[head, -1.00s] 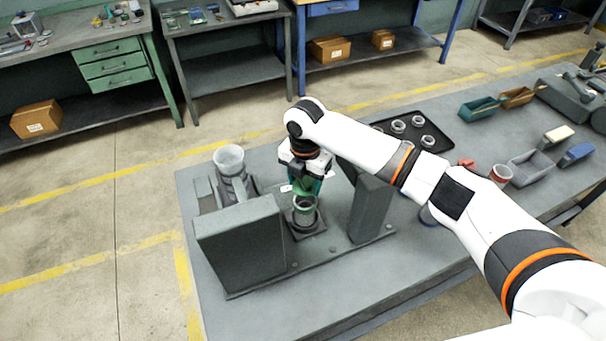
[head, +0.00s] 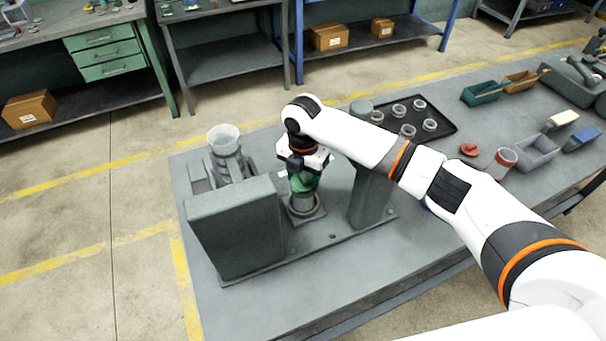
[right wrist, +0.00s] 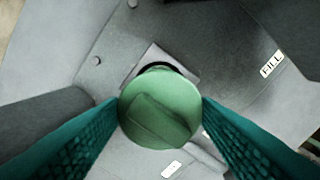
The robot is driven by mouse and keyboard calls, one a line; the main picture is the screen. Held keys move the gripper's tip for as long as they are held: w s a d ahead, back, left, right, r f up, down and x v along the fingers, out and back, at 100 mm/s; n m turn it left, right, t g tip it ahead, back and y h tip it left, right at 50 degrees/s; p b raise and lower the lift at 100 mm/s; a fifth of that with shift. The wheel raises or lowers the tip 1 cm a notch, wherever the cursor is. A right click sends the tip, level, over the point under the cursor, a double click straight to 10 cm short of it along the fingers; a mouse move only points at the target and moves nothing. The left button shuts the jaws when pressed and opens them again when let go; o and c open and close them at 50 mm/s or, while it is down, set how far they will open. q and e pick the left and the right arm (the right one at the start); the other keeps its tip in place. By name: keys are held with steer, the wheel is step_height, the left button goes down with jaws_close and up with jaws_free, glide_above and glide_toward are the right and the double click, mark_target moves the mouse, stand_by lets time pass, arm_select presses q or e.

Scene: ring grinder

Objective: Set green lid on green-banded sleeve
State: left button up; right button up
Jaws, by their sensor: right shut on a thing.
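My right gripper (head: 303,176) is shut on the green lid (head: 301,186). In the right wrist view the lid (right wrist: 152,118) is a round green disc with a raised grip bar, between the two teal fingers. The sleeve (head: 304,203) stands upright on a small square plate of the grey fixture, directly under the lid. The lid hides the sleeve's top and green band. Only a dark rim (right wrist: 162,67) shows past the lid in the right wrist view. I cannot tell whether lid and sleeve touch. My left gripper is not in view.
A grey block (head: 236,228) stands left of the sleeve and a grey post (head: 370,200) right of it. A pale cup (head: 223,138) sits behind the block. A black tray (head: 450,128) with several rings, a red lid (head: 468,149) and a red-banded sleeve (head: 502,162) lie farther right.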

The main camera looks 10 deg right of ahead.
steer(key=shift+r+p, duration=0.1)
steer(key=shift+p, duration=0.2)
steer(key=shift+p, duration=0.55)
stand_by(1.5)
stand_by(0.3)
steer(key=o, duration=1)
steer(key=shift+o, duration=0.8)
steer(key=o, duration=0.3)
